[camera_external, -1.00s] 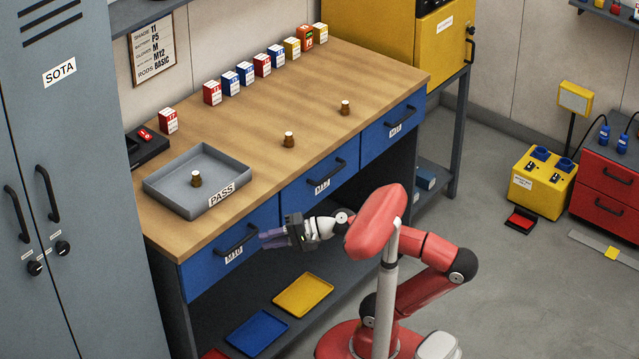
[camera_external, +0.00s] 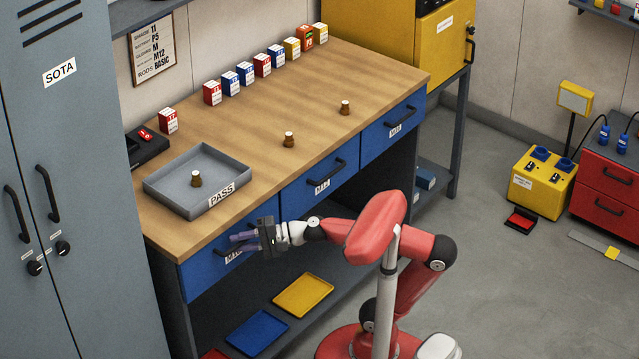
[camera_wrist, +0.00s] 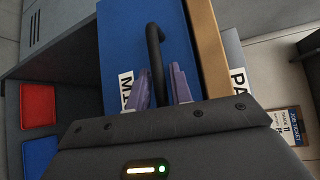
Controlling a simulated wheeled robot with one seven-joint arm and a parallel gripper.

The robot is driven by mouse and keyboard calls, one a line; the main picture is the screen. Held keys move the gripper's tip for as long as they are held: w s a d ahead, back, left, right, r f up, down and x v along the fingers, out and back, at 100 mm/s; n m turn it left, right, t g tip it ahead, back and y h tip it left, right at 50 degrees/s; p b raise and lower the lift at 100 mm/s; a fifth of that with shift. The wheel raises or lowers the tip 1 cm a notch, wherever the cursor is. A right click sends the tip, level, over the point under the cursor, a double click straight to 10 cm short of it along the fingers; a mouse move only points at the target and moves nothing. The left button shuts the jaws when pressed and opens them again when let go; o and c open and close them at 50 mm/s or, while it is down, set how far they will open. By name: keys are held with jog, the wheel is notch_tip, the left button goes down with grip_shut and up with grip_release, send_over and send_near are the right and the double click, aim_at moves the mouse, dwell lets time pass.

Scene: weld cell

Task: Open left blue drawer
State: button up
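The left blue drawer (camera_external: 200,273) is shut under the left end of the workbench. Its dark bar handle is partly hidden by my gripper in the external view, and so is its white label. In the wrist view the drawer front (camera_wrist: 118,40) fills the middle, with the dark handle (camera_wrist: 155,55) running up it. My gripper (camera_external: 240,242) is at the handle. Its two purple fingers (camera_wrist: 164,86) are apart, one on each side of the handle's near part. I see a gap beside the handle, and cannot tell whether either finger touches it.
The middle blue drawer (camera_external: 300,203) and right blue drawer (camera_external: 385,134) are shut. A grey PASS tray (camera_external: 230,168) stands on the bench (camera_external: 255,130) above the left drawer. A grey locker (camera_external: 75,130) stands close on the left. Yellow (camera_external: 303,295) and blue (camera_external: 257,333) trays lie below.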

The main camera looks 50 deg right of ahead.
grip_shut()
jog(key=s+p, duration=0.8)
jog(key=s, duration=1)
jog(key=shift+f, duration=0.1)
